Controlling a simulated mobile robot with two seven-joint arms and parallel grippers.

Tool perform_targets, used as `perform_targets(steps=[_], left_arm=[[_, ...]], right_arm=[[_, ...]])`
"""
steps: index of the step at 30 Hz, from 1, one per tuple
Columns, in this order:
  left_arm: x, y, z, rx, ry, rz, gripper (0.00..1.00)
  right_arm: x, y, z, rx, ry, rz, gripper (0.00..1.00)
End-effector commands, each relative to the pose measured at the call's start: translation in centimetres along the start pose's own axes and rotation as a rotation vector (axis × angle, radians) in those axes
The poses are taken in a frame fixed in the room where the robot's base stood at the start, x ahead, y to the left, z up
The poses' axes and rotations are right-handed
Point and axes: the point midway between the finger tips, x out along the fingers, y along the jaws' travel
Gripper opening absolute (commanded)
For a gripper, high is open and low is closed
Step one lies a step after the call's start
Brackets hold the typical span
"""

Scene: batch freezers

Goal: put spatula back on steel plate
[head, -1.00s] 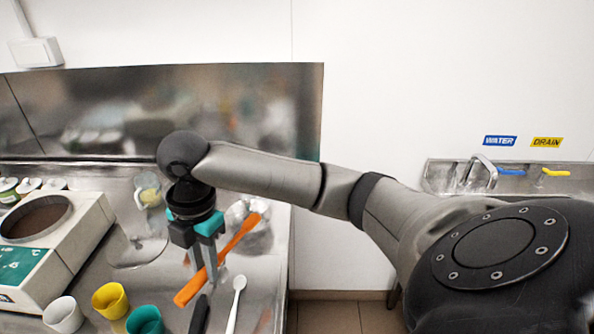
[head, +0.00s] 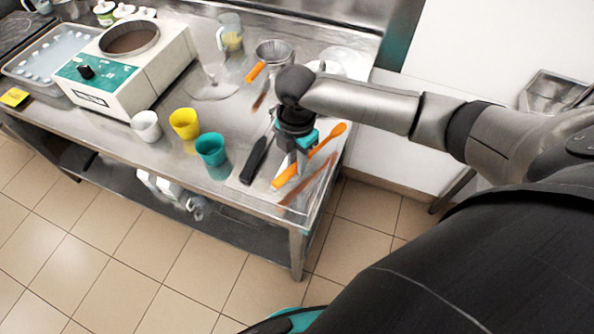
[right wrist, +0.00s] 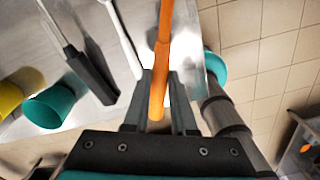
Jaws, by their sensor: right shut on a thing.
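My right gripper (head: 297,160) is shut on the orange spatula (head: 335,131). The spatula slants from lower left to upper right, over the table's right front corner. A reddish reflection of it shows on the shiny metal beside it, and I cannot tell if it touches. In the right wrist view, the spatula's orange handle (right wrist: 161,60) runs between the two fingers (right wrist: 157,105). The steel plate (head: 262,189) appears as a brighter metal area below the gripper, with a black-handled tool (head: 255,160) on it; its edges are hard to make out. My left gripper is out of view.
A teal cup (head: 211,150), a yellow cup (head: 184,123) and a white cup (head: 146,126) stand left of the gripper. A white machine (head: 125,65) stands behind them. A white utensil (right wrist: 120,35) lies beside the spatula. Open floor lies in front of the table.

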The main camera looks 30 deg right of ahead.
Motion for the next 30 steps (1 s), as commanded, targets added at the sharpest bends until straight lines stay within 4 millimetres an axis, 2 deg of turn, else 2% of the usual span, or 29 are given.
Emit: perform_targets(steps=[11, 24, 25, 27, 30], left_arm=[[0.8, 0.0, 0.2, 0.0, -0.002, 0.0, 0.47], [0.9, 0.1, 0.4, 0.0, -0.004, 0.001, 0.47], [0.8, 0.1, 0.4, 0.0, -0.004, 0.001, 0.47], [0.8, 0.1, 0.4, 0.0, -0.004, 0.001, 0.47], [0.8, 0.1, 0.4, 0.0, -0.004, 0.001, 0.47]], right_arm=[[4.5, -0.1, 0.0, 0.001, 0.001, -0.002, 0.0], [5.1, 0.0, 0.0, 0.001, 0.0, 0.0, 0.0], [5.1, 0.0, 0.0, 0.0, 0.0, 0.0, 0.28], [5.0, 0.0, 0.0, 0.0, 0.0, 0.0, 0.36], [5.0, 0.0, 0.0, 0.0, 0.0, 0.0, 0.37]])
